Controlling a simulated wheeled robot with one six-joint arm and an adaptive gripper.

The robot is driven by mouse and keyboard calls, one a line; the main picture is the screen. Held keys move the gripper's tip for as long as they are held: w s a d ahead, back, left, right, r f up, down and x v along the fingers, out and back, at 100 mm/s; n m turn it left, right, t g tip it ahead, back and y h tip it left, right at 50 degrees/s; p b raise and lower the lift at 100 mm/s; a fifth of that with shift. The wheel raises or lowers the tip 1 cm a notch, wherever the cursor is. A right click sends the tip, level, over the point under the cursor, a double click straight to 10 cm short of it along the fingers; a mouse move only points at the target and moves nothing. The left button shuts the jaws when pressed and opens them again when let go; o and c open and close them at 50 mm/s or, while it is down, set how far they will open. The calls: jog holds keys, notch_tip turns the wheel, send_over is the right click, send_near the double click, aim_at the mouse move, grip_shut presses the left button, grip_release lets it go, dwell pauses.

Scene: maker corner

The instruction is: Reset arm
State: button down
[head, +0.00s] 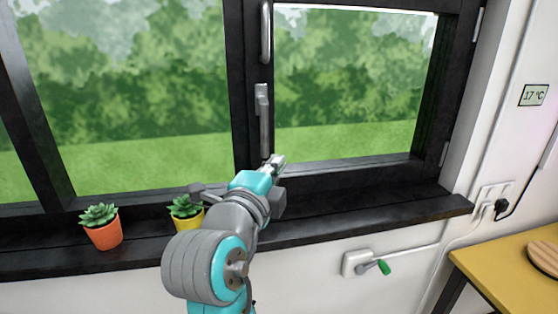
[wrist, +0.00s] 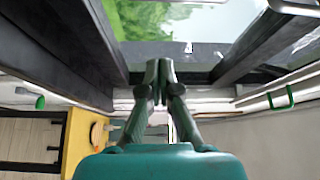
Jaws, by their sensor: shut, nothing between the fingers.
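My gripper (head: 275,162) is held up in front of the window, above the dark sill (head: 345,220). In the head view its fingers are small, just below the lower window handle (head: 262,100). The wrist view shows its two fingers (wrist: 159,66) close together at the tips, shut and empty. My grey and teal arm covers part of the sill and part of the yellow pot. Whether the fingers touch the window frame I cannot tell.
An orange pot (head: 104,234) and a yellow pot (head: 187,213) with succulents stand on the sill left of my arm. A wall box with a green lever (head: 384,267) is below the sill. A yellow table (head: 500,268) stands at right, with sockets (head: 492,198) above.

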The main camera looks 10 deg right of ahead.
jog(key=shift+f, duration=0.1)
jog(key=s+d+f+n+t+y, duration=0.1)
jog(key=s+f+n+y, duration=0.15)
jog(key=f+n, duration=0.75)
jog(key=s+d+f+n+y, duration=0.2)
jog(key=f+n+y, duration=0.15)
jog(key=f, duration=1.15)
jog(key=s+d+f+n+y, duration=0.3)
jog(key=s+f+n, duration=0.3)
jog(key=s+f, duration=0.7)
jog(key=s+d+n+g, duration=0.1)
jog(key=s+n, duration=0.1)
jog(key=s, duration=1.1)
jog(key=s+d+n+g, duration=0.1)
jog(key=s+d+n, duration=0.1)
jog(key=s, duration=1.2)
jog(key=shift+s+d+f, duration=0.15)
jog(key=shift+s+f, duration=0.05)
jog(key=shift+f, duration=0.25)
